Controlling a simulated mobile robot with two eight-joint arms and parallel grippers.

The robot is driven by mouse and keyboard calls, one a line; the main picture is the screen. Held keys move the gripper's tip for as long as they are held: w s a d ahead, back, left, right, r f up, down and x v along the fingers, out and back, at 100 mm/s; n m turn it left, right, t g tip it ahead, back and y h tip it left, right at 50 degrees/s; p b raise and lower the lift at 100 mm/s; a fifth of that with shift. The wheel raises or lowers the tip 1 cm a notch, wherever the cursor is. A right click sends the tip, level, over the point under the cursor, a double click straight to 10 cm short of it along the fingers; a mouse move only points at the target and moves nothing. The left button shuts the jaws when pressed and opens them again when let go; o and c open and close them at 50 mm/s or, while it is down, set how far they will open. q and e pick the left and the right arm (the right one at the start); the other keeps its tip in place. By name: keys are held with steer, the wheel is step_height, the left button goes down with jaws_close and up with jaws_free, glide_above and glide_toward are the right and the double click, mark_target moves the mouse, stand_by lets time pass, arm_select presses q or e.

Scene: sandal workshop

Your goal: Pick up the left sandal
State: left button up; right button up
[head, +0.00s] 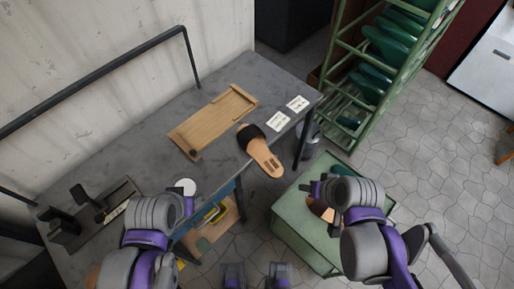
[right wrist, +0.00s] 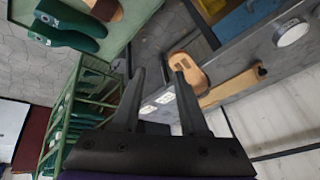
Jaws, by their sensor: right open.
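A sandal (head: 263,157) with a tan sole and a wide black strap lies on the grey workbench (head: 130,160), its heel end at or past the front edge. It also shows in the right wrist view (right wrist: 188,68), partly behind one finger. A second tan and dark piece (head: 320,209), perhaps the other sandal, lies on the green cabinet, mostly hidden by my right arm. I cannot tell which is the left one. My right gripper (right wrist: 158,80) is open and empty, above the cabinet. My left gripper (head: 188,207) is over the bench's front edge; its fingers are hidden.
A wooden board (head: 213,120) and white cards (head: 278,121) lie near the sandal. A green cabinet (head: 300,235) bears green shoe forms (right wrist: 65,32). A green rack (head: 370,85) stands behind. A white disc (head: 185,186) lies near my left gripper.

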steer(key=w+a+f+m+y+b, duration=0.5)
steer(key=w+a+f+y, duration=0.1)
steer(key=w, duration=0.4)
steer(key=m+t+y+b, duration=0.3)
steer(key=t+y+b, duration=0.1)
steer(key=y, duration=0.1)
glide_toward(258, 134)
steer(key=x, duration=1)
steer(key=shift+f, duration=0.2)
jaws_close()
